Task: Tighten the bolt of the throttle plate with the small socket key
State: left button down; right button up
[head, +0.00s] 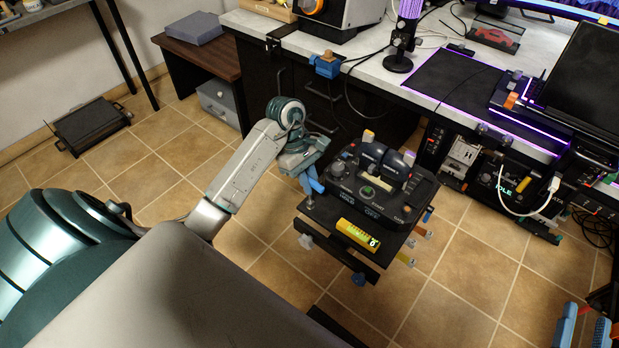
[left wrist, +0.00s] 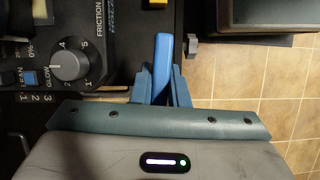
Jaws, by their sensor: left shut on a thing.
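The small socket key (head: 314,181) has a blue handle. It also shows between the fingers in the left wrist view (left wrist: 162,62). My left gripper (head: 304,165) is shut on it at the left edge of the throttle plate (head: 324,217), a black plate under the throttle unit (head: 372,178). A thin shaft runs down from the handle to the plate's left corner. The bolt is too small or hidden, so I cannot tell whether the key's tip sits on it. My right gripper (head: 584,330) shows only in part at the bottom right, its blue fingers apart and empty.
A yellow label strip (head: 358,234) lies on the plate's front. Coloured tabs (head: 413,242) stick out at its right. The desk (head: 440,75) with a black mat, a microphone and a blue vise (head: 326,64) stands behind. Tiled floor is open around the stand.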

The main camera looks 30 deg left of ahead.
dwell(0.3)
pick_arm(q)
jog(key=shift+r+m+p, duration=0.15)
jog(key=shift+m+p, duration=0.45)
jog(key=shift+p, duration=0.75)
jog(key=shift+m+g+p, duration=0.3)
jog(key=shift+p, duration=0.45)
jog(key=shift+m+g+p, duration=0.3)
jog(key=shift+m+p, duration=0.3)
jog(key=shift+p, duration=0.25)
jog(key=shift+f+y, duration=0.2)
jog(key=shift+y, duration=0.1)
